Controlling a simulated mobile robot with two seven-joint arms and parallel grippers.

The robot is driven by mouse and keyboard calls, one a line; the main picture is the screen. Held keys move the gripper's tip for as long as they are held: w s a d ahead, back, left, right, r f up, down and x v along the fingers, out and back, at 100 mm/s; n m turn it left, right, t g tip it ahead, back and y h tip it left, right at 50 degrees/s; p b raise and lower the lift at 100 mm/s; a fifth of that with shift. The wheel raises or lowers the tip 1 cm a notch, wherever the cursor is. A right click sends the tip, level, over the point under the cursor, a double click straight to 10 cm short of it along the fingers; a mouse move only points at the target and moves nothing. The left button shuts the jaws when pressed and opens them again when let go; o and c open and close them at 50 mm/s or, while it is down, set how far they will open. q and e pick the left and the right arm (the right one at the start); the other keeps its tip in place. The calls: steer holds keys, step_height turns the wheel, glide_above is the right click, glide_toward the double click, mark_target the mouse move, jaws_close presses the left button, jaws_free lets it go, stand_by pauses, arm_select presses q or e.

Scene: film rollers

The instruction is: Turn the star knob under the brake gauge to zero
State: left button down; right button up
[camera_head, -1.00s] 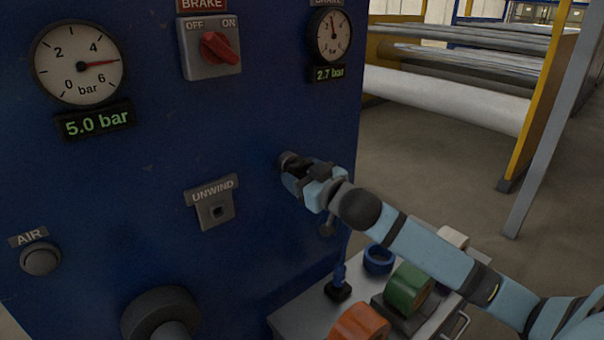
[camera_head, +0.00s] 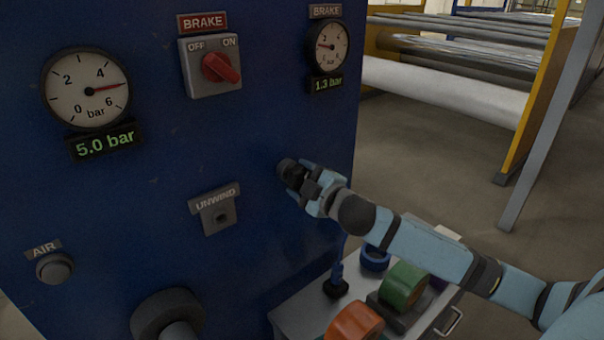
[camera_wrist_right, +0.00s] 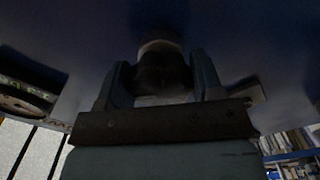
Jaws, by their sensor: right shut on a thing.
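The dark star knob (camera_head: 290,171) sits on the blue panel, below the small brake gauge (camera_head: 327,47). That gauge's display (camera_head: 326,84) reads 1.3 bar. My right gripper (camera_head: 301,176) is shut on the knob, coming in from the right. In the right wrist view the dark knob (camera_wrist_right: 162,72) lies between the two light-blue fingers of the gripper (camera_wrist_right: 164,82). Much of the knob's outline is dark and hidden by the fingers. My left gripper is not in view.
The panel also carries a large gauge (camera_head: 87,88) at 5.0 bar, a red brake switch (camera_head: 220,68), an unwind socket (camera_head: 219,215) and an air button (camera_head: 55,268). A cart with an orange roll (camera_head: 354,322) and a green roll (camera_head: 403,286) stands below my right arm.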

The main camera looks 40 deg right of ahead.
steer(key=n+p, duration=0.1)
steer(key=n, duration=0.3)
steer(key=shift+r+p, duration=0.2)
steer(key=shift+p, duration=0.15)
steer(key=shift+n+p, duration=0.4)
steer(key=shift+n, duration=1)
steer(key=o, duration=0.9)
steer(key=shift+s, duration=0.1)
steer(key=shift+s+d+f, duration=0.1)
steer(key=shift+s, duration=0.15)
steer(key=shift+s+d+b, duration=0.15)
steer(key=shift+s+b, duration=0.5)
steer(key=shift+s, duration=1.55)
steer(key=shift+s+d+b, duration=0.15)
steer(key=shift+s+b, duration=0.45)
steer(key=shift+s, duration=1.55)
steer(key=shift+s+d+b, duration=0.15)
steer(key=shift+s+b, duration=0.5)
steer(key=shift+s, duration=1.55)
